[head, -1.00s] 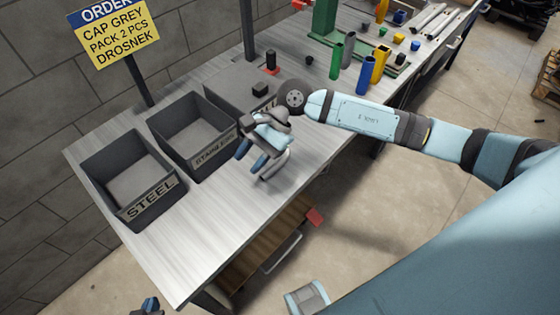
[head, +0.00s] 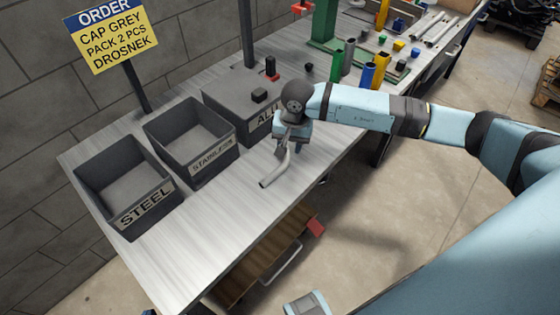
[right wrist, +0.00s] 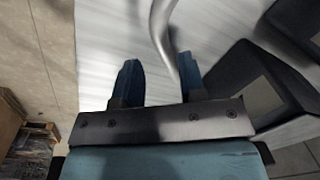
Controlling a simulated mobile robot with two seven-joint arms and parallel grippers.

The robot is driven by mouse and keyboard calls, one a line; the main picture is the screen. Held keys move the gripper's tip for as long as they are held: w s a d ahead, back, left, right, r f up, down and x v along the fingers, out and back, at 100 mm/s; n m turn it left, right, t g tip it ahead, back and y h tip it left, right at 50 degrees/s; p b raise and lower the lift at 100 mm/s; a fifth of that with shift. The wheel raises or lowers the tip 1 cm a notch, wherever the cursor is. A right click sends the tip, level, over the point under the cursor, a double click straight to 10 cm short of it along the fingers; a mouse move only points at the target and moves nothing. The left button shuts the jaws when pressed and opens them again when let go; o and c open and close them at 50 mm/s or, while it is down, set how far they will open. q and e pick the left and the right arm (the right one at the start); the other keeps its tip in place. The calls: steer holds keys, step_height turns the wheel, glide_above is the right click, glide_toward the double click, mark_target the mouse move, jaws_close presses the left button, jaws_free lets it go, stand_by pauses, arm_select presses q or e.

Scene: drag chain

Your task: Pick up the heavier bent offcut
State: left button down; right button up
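A grey bent offcut (head: 275,170), a curved tube, lies on the bench in front of the bin marked ALU. No second offcut can be made out. My right gripper (head: 292,140) is over the offcut's far end and partly hides it. In the right wrist view the two blue fingers (right wrist: 157,78) are apart, with the offcut (right wrist: 162,28) reaching in close to the right-hand finger. Whether it touches that finger is unclear.
Bins marked STEEL (head: 150,205) and STAINLESS (head: 212,160) stand open and empty-looking at left. Coloured tubes (head: 366,76) stand farther right. The front left bench (head: 185,245) is clear.

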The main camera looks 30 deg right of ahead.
mark_target(286, 157)
steer(key=shift+w+a+f, duration=0.15)
steer(key=shift+f, duration=1.25)
steer(key=shift+w+a+f, duration=0.1)
steer(key=shift+f, duration=1.25)
jaws_close()
steer(key=shift+r, duration=0.1)
